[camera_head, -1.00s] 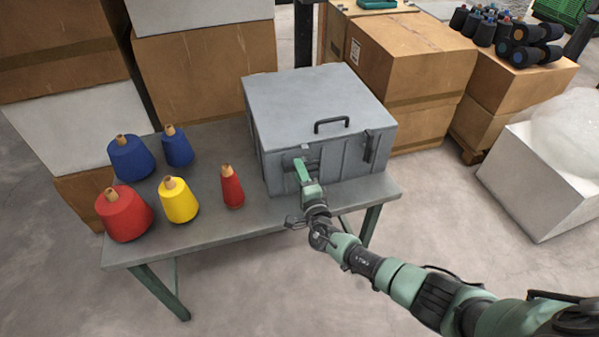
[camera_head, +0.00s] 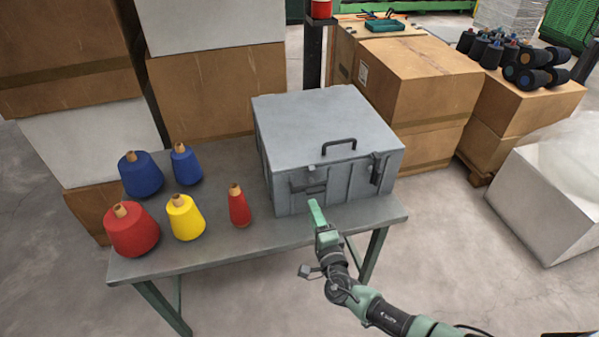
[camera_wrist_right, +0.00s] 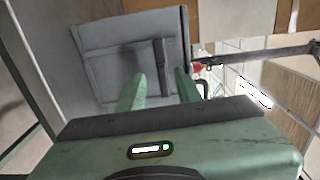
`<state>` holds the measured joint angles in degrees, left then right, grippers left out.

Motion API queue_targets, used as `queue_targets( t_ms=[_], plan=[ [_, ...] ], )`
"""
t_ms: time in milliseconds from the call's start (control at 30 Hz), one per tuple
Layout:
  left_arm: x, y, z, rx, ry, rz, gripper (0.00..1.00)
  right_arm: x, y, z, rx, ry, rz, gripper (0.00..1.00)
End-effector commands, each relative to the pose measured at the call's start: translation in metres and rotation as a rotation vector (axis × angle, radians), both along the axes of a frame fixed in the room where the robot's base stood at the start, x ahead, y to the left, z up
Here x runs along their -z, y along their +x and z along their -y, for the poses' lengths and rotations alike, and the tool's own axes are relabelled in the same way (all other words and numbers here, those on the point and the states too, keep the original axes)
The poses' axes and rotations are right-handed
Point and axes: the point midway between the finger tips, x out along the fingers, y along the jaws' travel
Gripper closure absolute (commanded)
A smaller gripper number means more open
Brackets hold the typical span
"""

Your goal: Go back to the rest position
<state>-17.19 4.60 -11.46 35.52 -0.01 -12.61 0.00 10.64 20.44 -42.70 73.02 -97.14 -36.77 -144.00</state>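My right gripper (camera_head: 315,207) is in front of the grey lidded box (camera_head: 328,120), near the lower part of its front face and the table's front edge. In the right wrist view the two green fingers of this gripper (camera_wrist_right: 162,84) stand apart with nothing between them. The box shows behind them in that view (camera_wrist_right: 120,65), its lid closed in the head view. My left gripper is in neither view.
The box stands on a grey table (camera_head: 235,240) with several cones of yarn, among them a yellow cone (camera_head: 186,218) and a large red cone (camera_head: 131,231). Cardboard boxes (camera_head: 425,90) stand behind. The floor (camera_head: 450,240) right of the table is clear.

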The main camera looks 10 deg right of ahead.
Motion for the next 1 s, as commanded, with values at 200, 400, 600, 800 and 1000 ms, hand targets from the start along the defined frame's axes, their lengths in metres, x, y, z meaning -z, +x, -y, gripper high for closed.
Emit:
queue_targets(
  t_ms=[200, 400, 600, 800, 1000],
  plan=[
    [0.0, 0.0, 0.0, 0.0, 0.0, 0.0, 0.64, 0.012, -0.003, 0.005, 0.018, 0.057, -0.032, 0.65],
    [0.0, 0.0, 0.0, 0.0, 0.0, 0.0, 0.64, 0.103, -0.037, 0.043, 0.207, 0.57, -0.258, 0.65],
    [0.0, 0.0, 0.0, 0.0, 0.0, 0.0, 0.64, 0.225, -0.125, 0.08, 0.65, 1.351, -0.423, 0.65],
    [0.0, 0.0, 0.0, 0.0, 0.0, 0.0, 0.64, 0.321, -0.246, 0.092, 1.257, 2.089, -0.29, 0.65],
    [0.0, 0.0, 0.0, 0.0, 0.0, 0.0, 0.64, 0.383, -0.383, 0.083, -1.738, -2.369, -0.312, 0.65]
  ],
)
